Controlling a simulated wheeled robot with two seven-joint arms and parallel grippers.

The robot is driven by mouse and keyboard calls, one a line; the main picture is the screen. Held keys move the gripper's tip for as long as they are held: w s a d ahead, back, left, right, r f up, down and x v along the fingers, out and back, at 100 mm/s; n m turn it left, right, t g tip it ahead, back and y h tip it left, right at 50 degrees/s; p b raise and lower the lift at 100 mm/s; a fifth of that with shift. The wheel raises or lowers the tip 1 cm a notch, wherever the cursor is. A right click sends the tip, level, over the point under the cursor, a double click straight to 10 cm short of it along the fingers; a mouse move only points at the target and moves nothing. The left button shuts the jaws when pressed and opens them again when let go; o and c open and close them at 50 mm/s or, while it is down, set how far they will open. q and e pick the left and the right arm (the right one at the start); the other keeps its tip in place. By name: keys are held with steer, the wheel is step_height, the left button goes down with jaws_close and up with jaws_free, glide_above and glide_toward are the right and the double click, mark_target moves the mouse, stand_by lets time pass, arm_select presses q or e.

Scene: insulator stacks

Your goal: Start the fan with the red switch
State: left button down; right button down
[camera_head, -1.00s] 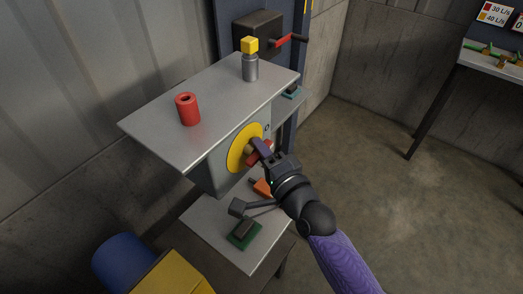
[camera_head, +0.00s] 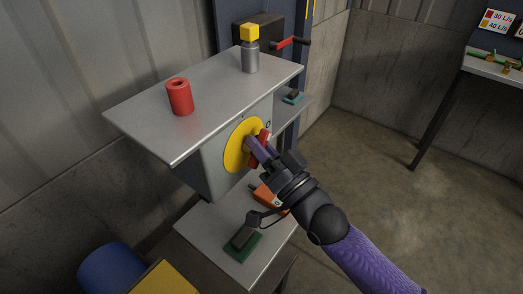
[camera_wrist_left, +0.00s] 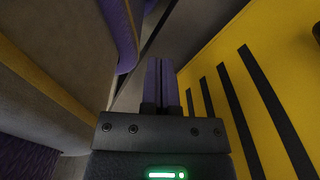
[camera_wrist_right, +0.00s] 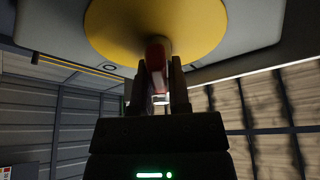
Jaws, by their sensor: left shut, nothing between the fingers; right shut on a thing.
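The red switch (camera_head: 264,136) is a rotary handle on a round yellow plate (camera_head: 236,146), on the front of a grey box under a metal shelf. My right gripper (camera_head: 254,147) is shut on the red switch; its fingers sit on either side of the handle in the right wrist view (camera_wrist_right: 158,72). The yellow plate (camera_wrist_right: 190,22) lies just beyond the fingertips. My left gripper (camera_wrist_left: 161,62) is shut and empty in the left wrist view, beside a yellow surface with black stripes. No fan can be made out.
A red cylinder (camera_head: 179,97) and a grey bottle with a yellow cube top (camera_head: 250,57) stand on the metal shelf (camera_head: 215,100). A lower shelf holds a green-based lever (camera_head: 243,241) and an orange item (camera_head: 268,197). A blue drum (camera_head: 108,268) stands at lower left. The floor at right is clear.

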steer(key=n+y, duration=0.1)
steer(key=n, duration=0.1)
steer(key=n+g+b, duration=0.1)
steer(key=n, duration=0.1)
steer(key=shift+s+a+f+n+y, duration=0.15)
steer(key=shift+f+n+y, duration=0.05)
steer(key=shift+n+y, duration=0.2)
steer(key=shift+s+n+g+y+b, duration=0.1)
steer(key=shift+n+g+y+b, duration=0.5)
steer(key=shift+n, duration=1.3)
steer(key=shift+n+g+y, duration=0.3)
steer(key=shift+n+g, duration=0.1)
steer(key=c, duration=0.9)
jaws_free()
steer(key=shift+a, duration=0.1)
steer(key=shift+o, duration=1.3)
steer(key=shift+r, duration=0.15)
